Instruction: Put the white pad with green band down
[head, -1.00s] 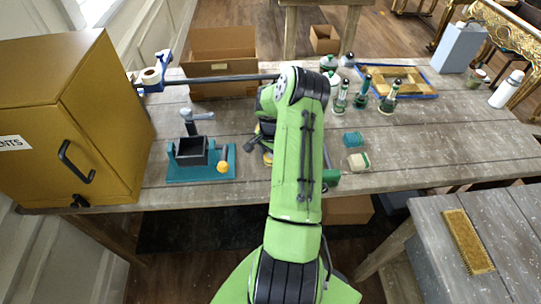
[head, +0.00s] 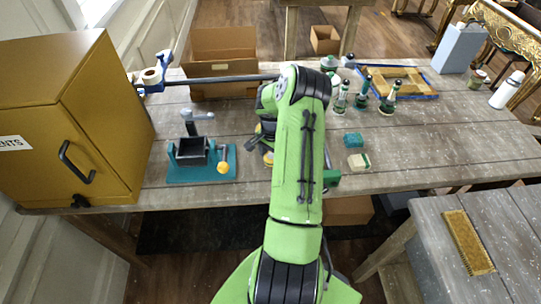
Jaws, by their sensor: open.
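A small cream-white pad (head: 358,161) with a green edge lies on the grey wooden table, right of my arm. It is apart from my gripper. A teal block (head: 353,139) lies just behind it. My gripper (head: 257,144) is mostly hidden behind my green arm. Only a dark part of it shows at the arm's left side, above the table. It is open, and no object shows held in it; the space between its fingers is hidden.
A teal-based vise (head: 201,160) and yellow cabinet (head: 72,118) stand left. Several green-and-white bottles, one here (head: 389,97), stand behind the pad. A blue-edged frame (head: 422,95) lies at the back right. The table right of the pad is clear.

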